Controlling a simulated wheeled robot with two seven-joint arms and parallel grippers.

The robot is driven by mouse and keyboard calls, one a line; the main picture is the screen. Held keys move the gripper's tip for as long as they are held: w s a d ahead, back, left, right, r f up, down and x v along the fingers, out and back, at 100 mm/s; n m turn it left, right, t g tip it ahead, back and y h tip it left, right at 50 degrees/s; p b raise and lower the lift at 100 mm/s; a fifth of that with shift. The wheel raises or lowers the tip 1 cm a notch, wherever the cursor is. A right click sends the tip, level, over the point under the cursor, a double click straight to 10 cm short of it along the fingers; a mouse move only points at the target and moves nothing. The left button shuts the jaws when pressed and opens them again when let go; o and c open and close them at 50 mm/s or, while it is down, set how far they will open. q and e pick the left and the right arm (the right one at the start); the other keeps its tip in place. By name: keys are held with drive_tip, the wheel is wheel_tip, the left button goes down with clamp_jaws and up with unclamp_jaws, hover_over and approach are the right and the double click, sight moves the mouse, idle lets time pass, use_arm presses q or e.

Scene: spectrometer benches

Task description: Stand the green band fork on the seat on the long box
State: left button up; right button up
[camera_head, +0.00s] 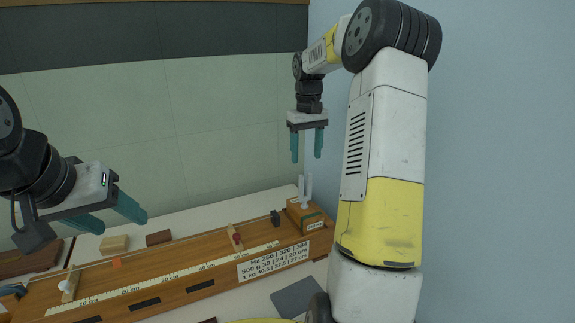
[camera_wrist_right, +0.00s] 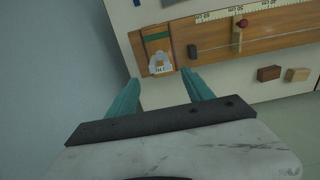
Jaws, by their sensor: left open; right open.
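The long box (camera_head: 200,262) is a wooden bench with a ruler scale and a printed label, running across the lower head view. On its right end sits a small wooden block with a green band (camera_head: 311,222); the band also shows in the right wrist view (camera_wrist_right: 157,37). A pale two-pronged fork (camera_head: 305,192) stands upright on this block; it also shows in the right wrist view (camera_wrist_right: 158,62). I cannot tell how its foot sits. My right gripper (camera_head: 307,161) is open and empty, pointing down above the fork. My left gripper (camera_head: 122,222) is open and empty at the left.
A bridge with a red knob (camera_head: 235,238) and a bridge with a white knob (camera_head: 68,284) stand on the long box. A light block (camera_head: 115,244) and a dark red block (camera_head: 158,238) lie behind it. A grey pad (camera_head: 298,297) lies in front of its right end.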

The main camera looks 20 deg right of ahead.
drive_tip(key=s+a+r+t, duration=0.2)
drive_tip(key=s+a+r, duration=0.35)
drive_tip(key=s, duration=0.35)
drive_tip(key=s+a+r+t, duration=0.2)
drive_tip(key=s+a+r, duration=0.3)
drive_tip(key=s, duration=0.5)
drive_tip(key=s+a+f+m+t+y, duration=0.1)
drive_tip(key=s+a+f, duration=0.3)
drive_tip(key=s, duration=0.5)
drive_tip(key=shift+s+a+t+y, duration=0.2)
drive_tip(key=shift+a+t+y, duration=0.2)
drive_tip(key=shift+t+y, duration=0.2)
